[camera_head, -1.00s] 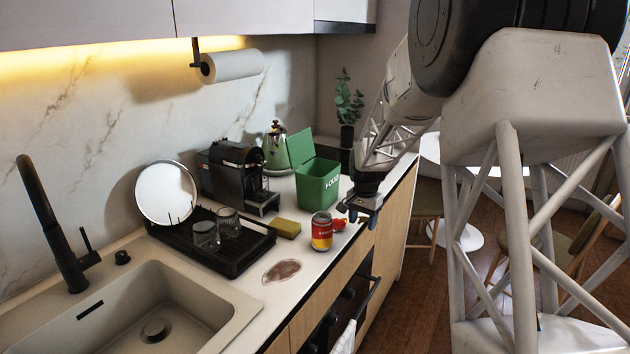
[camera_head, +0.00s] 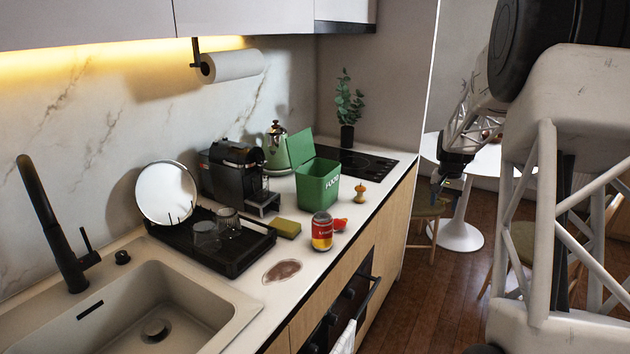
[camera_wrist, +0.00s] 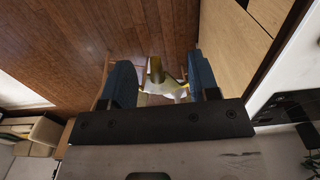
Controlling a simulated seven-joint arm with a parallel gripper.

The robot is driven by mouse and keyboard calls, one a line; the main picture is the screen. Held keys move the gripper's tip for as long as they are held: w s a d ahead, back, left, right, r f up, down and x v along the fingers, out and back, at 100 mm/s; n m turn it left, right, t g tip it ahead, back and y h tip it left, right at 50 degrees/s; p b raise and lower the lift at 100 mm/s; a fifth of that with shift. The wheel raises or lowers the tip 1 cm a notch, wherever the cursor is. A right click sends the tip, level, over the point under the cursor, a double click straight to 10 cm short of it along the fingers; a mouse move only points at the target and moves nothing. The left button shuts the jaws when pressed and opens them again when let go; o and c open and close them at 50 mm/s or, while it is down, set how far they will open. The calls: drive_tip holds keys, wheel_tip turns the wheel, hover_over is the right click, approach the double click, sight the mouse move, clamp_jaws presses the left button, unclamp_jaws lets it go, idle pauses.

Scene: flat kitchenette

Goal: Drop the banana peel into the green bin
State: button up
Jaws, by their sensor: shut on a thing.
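The green bin (camera_head: 318,187) stands on the counter with its lid (camera_head: 301,148) swung open at the back. My gripper (camera_head: 437,187) is to the right of the bin, out past the counter's front edge and over the floor. In the wrist view, my gripper (camera_wrist: 162,86) is shut on a yellow and whitish thing, which looks like the banana peel (camera_wrist: 168,89). It sits between the two blue fingers, and part of it is hidden. In the head view the peel is too small to make out.
A tin can (camera_head: 321,234), a red piece (camera_head: 340,224) and an apple core (camera_head: 360,193) stand near the bin. A sponge (camera_head: 287,228), a brown stain (camera_head: 283,270) and a black dish rack (camera_head: 240,255) lie nearer. A chair (camera_head: 428,222) is below my gripper.

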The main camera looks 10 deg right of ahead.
drive_tip(key=s+d+r, duration=0.3)
drive_tip(key=d, duration=0.9)
drive_tip(key=w+a+r, duration=0.3)
drive_tip(key=w+a, duration=1)
drive_tip(key=a, duration=0.2)
drive_tip(key=w+a+r, duration=0.3)
drive_tip(key=w+a, duration=1)
drive_tip(key=a, duration=0.2)
drive_tip(key=shift+w+a+r+m, duration=0.2)
drive_tip(key=shift+w+a+m, duration=0.15)
drive_tip(key=shift+m, duration=0.05)
drive_tip(key=w+a, duration=0.1)
drive_tip(key=a, duration=0.3)
drive_tip(key=w+a+r, duration=0.1)
drive_tip(key=w+a, duration=0.1)
drive_tip(key=a, duration=0.2)
drive_tip(key=w+a, duration=0.1)
drive_tip(key=a, duration=0.4)
drive_tip(key=shift+w+r, duration=0.15)
drive_tip(key=shift+w, duration=0.15)
drive_tip(key=shift+f, duration=3.05)
